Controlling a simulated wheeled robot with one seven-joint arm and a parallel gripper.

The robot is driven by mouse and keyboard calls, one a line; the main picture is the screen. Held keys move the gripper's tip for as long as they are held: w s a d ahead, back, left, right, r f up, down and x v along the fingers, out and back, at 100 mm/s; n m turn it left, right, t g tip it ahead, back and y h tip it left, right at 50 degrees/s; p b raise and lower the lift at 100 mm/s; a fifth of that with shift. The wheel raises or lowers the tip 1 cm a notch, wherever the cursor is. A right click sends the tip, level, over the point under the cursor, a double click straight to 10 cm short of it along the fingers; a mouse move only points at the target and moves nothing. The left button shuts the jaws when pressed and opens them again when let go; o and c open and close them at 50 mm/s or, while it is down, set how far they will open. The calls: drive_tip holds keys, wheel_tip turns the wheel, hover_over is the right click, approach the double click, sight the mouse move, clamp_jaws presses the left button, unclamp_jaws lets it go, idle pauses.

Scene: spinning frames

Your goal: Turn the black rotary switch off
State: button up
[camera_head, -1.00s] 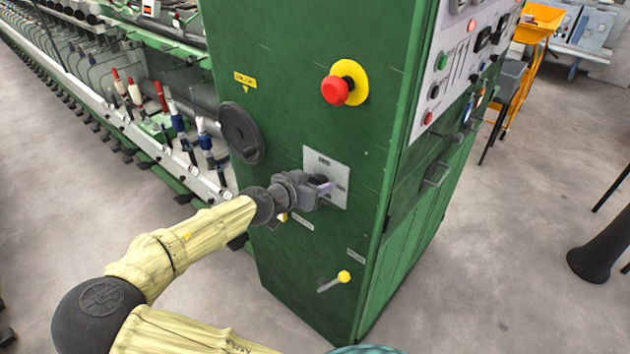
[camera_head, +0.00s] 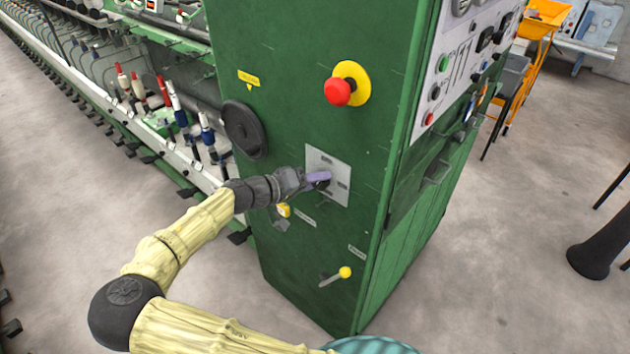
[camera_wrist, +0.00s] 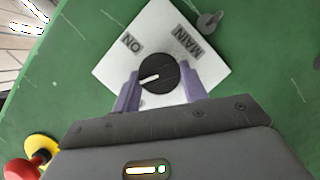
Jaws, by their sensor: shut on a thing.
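The black rotary switch (camera_wrist: 159,74) is a round knob with a white pointer line, on a square light plate (camera_wrist: 115,62) labelled ON and MAIN. In the wrist view the pointer points left and slightly down, a little below the ON label. My gripper (camera_wrist: 158,84) has its two purple fingers on either side of the knob, shut on it. In the head view the plate (camera_head: 341,163) is on the green cabinet's front, and my gripper (camera_head: 318,178) reaches it from the left, hiding much of the knob.
A red emergency button (camera_head: 338,91) on a yellow base is above the plate. A black round disc (camera_head: 245,130) is to its left. A yellow-tipped lever (camera_head: 336,277) is below. The green cabinet (camera_head: 300,250) fills the front; spinning-machine rows (camera_head: 150,110) stand left.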

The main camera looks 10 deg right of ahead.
drive_tip(key=n+h, duration=0.1)
drive_tip(key=n, duration=0.1)
drive_tip(key=n+h, duration=0.1)
drive_tip(key=shift+w+a+f+n+g+b, duration=0.1)
drive_tip(key=shift+w+f+n+g+b, duration=0.1)
drive_tip(key=shift+n+g+b, duration=0.15)
drive_tip(key=shift+s, duration=0.1)
idle(0.3)
drive_tip(key=o, duration=1)
drive_tip(key=shift+c, duration=0.2)
drive_tip(key=b+v, duration=0.5)
drive_tip(key=v, duration=1.2)
drive_tip(key=shift+a, duration=0.25)
